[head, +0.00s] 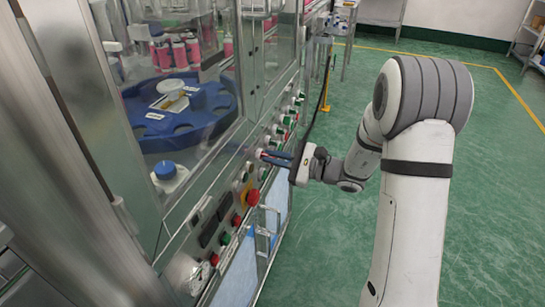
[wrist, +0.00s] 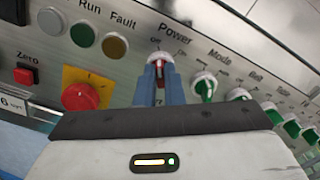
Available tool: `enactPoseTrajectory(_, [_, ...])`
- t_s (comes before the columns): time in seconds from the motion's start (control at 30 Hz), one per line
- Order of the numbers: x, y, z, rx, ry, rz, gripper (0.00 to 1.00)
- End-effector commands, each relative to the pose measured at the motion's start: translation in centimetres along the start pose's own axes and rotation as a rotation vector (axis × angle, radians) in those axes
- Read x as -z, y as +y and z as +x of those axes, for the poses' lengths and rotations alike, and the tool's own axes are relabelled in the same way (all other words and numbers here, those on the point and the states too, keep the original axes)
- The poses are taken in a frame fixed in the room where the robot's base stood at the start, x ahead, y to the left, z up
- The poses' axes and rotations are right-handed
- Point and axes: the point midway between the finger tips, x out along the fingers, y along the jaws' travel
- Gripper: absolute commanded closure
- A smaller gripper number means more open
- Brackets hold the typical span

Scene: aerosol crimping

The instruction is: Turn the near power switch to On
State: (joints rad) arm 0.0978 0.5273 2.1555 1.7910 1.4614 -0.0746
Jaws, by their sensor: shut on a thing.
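The near power switch (wrist: 160,58) is a white round knob with a red grip, on the machine's front panel below the label "Power". My gripper (wrist: 158,72) has its two blue fingers closed around the red grip. The grip points roughly toward the small "Off" mark above it; the fingers partly hide the knob. In the head view my gripper (head: 265,155) reaches left to the panel, and the fingers hide most of the switch.
The red emergency stop (wrist: 80,96) on a yellow plate is left of the switch. Run (wrist: 84,35) and Fault (wrist: 115,45) lamps are up left. Green knobs, including the Mode knob (wrist: 205,86), run to the right. Green floor (head: 320,230) is open behind my arm.

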Motion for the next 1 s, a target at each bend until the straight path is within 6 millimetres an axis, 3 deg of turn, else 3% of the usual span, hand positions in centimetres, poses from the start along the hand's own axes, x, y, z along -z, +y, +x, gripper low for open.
enactPoseTrajectory(0.13, [-0.2,-0.1,0.6,0.007,0.0,-0.003,1.0])
enactPoseTrajectory(0.47, [-0.3,-0.5,0.0,0.006,-0.001,0.059,1.0])
enactPoseTrajectory(1.0, [-0.5,-1.1,-0.2,0.012,-0.003,0.504,1.0])
